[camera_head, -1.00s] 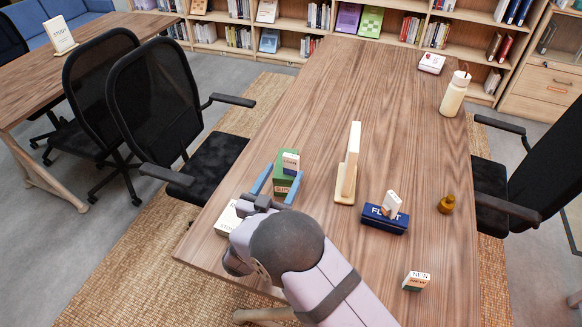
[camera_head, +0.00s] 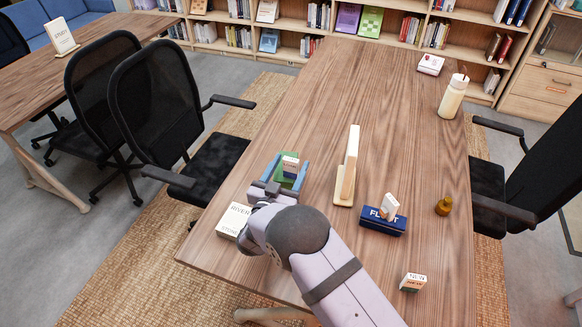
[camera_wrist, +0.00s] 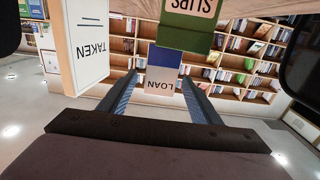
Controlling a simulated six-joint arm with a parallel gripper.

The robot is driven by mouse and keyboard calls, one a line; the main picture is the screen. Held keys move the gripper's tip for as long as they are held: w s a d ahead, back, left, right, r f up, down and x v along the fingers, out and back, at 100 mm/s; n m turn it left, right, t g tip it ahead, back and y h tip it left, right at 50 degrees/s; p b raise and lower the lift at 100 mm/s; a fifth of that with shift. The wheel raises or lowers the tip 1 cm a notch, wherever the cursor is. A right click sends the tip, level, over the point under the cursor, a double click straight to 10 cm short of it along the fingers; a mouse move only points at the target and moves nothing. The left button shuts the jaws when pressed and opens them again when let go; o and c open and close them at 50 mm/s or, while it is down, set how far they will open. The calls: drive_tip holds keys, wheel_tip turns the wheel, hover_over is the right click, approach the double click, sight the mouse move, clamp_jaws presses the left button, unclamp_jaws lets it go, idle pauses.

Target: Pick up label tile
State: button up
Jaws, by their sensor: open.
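A small label tile marked LOAN, white with a blue end, (camera_head: 290,164) stands on a green box marked SLIPS (camera_head: 282,181) near the table's left edge. My gripper (camera_head: 288,166) is open, with its blue fingers on either side of the tile in the head view. In the wrist view the tile (camera_wrist: 161,80) appears upside down between the two finger ends (camera_wrist: 160,82), with visible gaps at both sides.
A tall upright board (camera_head: 347,170) stands right of my gripper; a TAKEN sign (camera_wrist: 85,40) shows in the wrist view. A white RIVER book (camera_head: 234,219) lies at left. A brown weight (camera_head: 443,206) and cream bottle (camera_head: 452,97) stand at right. The table's far middle is clear.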

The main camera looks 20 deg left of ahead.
drive_tip(key=shift+w, duration=0.7)
drive_tip(key=c, duration=1.2)
drive_tip(key=shift+r, duration=0.15)
drive_tip(key=shift+c, duration=0.2)
